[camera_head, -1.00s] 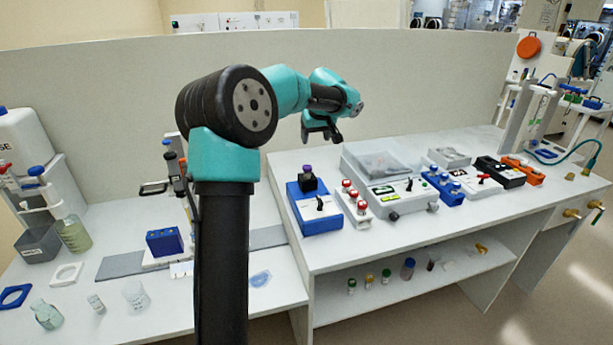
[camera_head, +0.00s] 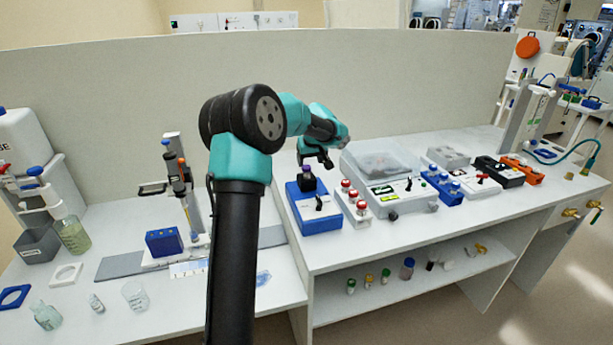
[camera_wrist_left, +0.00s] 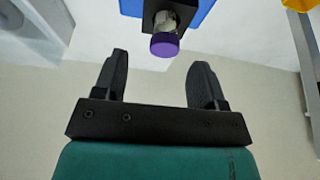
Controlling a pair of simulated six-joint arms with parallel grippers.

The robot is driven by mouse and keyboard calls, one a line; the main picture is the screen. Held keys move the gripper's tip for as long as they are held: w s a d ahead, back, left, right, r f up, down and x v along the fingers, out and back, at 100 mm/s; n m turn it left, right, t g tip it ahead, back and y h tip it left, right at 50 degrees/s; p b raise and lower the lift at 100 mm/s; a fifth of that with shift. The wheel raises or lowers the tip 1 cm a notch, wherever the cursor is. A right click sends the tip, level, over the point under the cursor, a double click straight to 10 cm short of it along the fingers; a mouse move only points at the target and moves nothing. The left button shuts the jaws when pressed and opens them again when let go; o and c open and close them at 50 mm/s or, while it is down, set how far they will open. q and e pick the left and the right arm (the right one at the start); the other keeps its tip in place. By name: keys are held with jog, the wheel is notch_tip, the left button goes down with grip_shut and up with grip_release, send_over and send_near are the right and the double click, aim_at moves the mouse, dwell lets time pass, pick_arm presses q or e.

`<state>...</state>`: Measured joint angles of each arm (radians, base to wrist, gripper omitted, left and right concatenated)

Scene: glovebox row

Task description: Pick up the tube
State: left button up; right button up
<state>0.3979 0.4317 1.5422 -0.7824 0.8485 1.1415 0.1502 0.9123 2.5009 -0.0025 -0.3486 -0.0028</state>
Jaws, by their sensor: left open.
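A tube with a purple cap (camera_head: 306,169) stands in the black holder on top of a blue device (camera_head: 317,219), at the left end of the raised bench. My left gripper (camera_head: 317,160) is just above and slightly to the right of the cap in the head view. In the left wrist view the purple cap (camera_wrist_left: 164,45) lies ahead of the open fingers (camera_wrist_left: 158,80), roughly centred between them and apart from both. The tube's body is mostly hidden by its cap and the holder. My right gripper is not in view.
A white rack with red-capped vials (camera_head: 354,203) stands right of the blue device, beside a larger white instrument (camera_head: 392,190). A pipette stand (camera_head: 183,185) and a blue block (camera_head: 164,242) are on the lower bench at left. A wall panel runs behind.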

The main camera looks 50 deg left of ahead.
aim_at(307, 168)
pick_arm(q)
jog(key=shift+s+x, duration=0.15)
jog(key=shift+x, duration=1.15)
jog(key=shift+s+x, duration=0.2)
jog(key=shift+x, duration=1.1)
jog(key=c, duration=1.1)
jog(key=shift+o, duration=0.2)
notch_tip(307, 168, up, 10)
